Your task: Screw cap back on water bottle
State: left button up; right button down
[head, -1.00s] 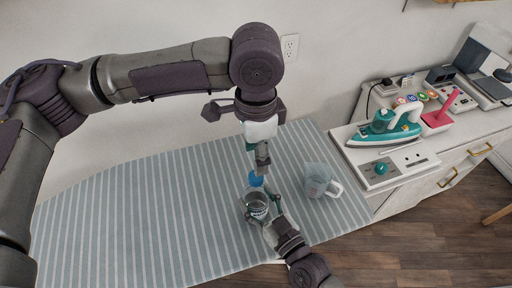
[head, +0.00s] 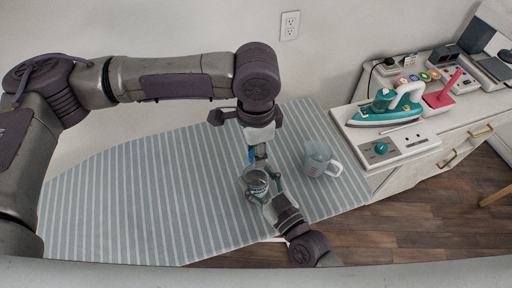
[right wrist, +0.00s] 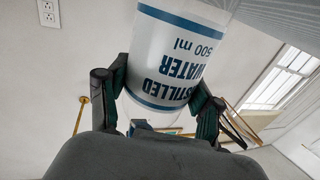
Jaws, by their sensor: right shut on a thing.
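The water bottle (head: 257,183) stands upright, or nearly so, over the striped board. In the right wrist view its white body with blue "distilled water 500 ml" lettering (right wrist: 180,55) fills the space between my right fingers. My right gripper (head: 267,192) is shut on the bottle from the lower right. The blue cap (head: 251,155) shows as a narrow, edge-on strip at the fingertips of my left gripper (head: 259,155), above the bottle and apart from it. The left fingers appear closed on the cap, partly hiding it.
A clear measuring jug (head: 318,160) stands on the striped ironing board (head: 150,200), right of the bottle. A teal iron (head: 385,108) and a white control box (head: 393,148) sit on the cabinet at right. The board's left half is clear.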

pick_arm(q)
grip_shut()
jog(key=o, duration=0.7)
grip_release()
jog(key=shift+r, duration=0.1)
notch_tip(320, 180, up, 12)
jog(key=shift+f, duration=0.1)
pick_arm(e)
jog(key=shift+c, duration=0.6)
grip_release()
